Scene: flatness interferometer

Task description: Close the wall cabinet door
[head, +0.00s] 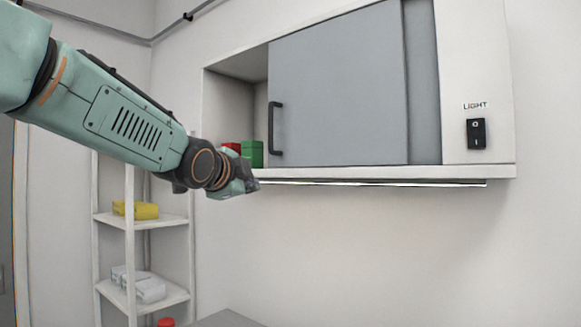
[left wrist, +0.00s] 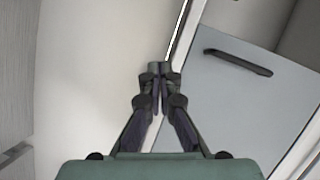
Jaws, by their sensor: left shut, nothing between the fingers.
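The white wall cabinet (head: 400,172) hangs on the wall in the head view. Its grey sliding door (head: 340,90) covers the middle and stands partly open, with a gap at the left. A dark vertical handle (head: 275,128) sits near the door's left edge. In the left wrist view the door (left wrist: 225,110) and its handle (left wrist: 238,62) lie to the right of the fingers. My left gripper (head: 254,185) is shut and empty, just below the cabinet's lower left edge, apart from the handle; its fingers (left wrist: 158,72) show closed together. My right gripper is not in view.
A green box (head: 252,153) and a red item (head: 232,147) show in the cabinet's open gap. A light switch (head: 476,134) is on the right panel. A shelf rack (head: 130,222) with yellow and white boxes stands at left. The wall below the cabinet is clear.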

